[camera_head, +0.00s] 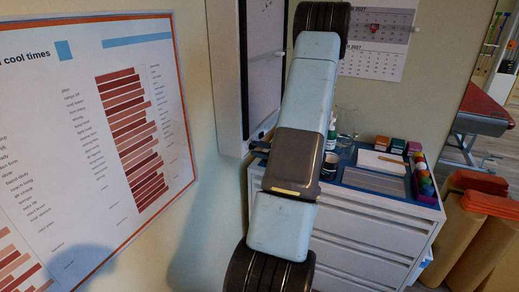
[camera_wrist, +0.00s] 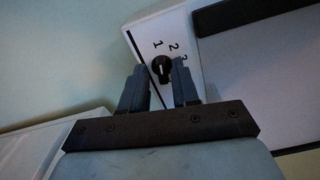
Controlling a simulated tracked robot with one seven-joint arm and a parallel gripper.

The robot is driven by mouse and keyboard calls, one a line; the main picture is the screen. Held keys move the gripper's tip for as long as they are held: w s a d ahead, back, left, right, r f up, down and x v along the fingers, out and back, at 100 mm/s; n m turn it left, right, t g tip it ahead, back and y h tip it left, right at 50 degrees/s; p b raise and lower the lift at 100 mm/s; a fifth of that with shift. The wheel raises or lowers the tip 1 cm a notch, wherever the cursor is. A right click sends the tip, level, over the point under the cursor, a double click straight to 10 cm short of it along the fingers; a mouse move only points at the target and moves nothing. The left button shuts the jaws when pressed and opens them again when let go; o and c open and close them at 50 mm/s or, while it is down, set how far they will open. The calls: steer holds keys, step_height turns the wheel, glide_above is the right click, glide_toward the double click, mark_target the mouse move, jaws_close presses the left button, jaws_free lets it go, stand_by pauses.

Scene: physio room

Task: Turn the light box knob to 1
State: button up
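The light box (camera_head: 226,80) hangs on the wall, a white frame with a dull grey panel. Its knob is hidden in the head view. In the wrist view the round black knob (camera_wrist: 161,66) sits on the white edge of the box, with the printed numbers 1, 2 and 3 beside it. A small pale mark shows on the knob, but I cannot tell for sure which number it points at. My gripper (camera_wrist: 159,75) is open, its fingers on either side of the knob in the picture. I cannot tell whether they touch it.
A white drawer cabinet (camera_head: 372,229) stands below the box, with bottles, a mug, a clipboard and coloured blocks on top. A framed chart (camera_head: 90,130) hangs on the left wall. A calendar (camera_head: 379,40) hangs behind. Orange-brown rolls (camera_head: 478,235) stand at right.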

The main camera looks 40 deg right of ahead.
steer(key=shift+o, duration=0.7)
steer(key=v, duration=1.3)
steer(key=shift+s, duration=0.3)
steer(key=w+a+r+n+g+y, duration=0.1)
steer(key=w+a+r+n+g, duration=0.2)
steer(key=a, duration=0.5)
steer(key=w+a+r+n+g+y, duration=0.1)
steer(key=a+r+n+g, duration=0.1)
steer(key=a+r+g, duration=0.45)
steer(key=w+a+r+n+g+y, duration=0.2)
steer(key=a+n, duration=0.1)
steer(key=a, duration=0.6)
steer(key=s+a+r+n+h, duration=0.3)
steer(key=s+a+r+h, duration=0.2)
steer(key=a, duration=0.3)
steer(key=s+a+r+n+h, duration=0.4)
steer(key=s+a+r+h, duration=0.2)
steer(key=a, duration=0.2)
steer(key=shift+s+a+r, duration=0.15)
steer(key=shift+s+a, duration=0.1)
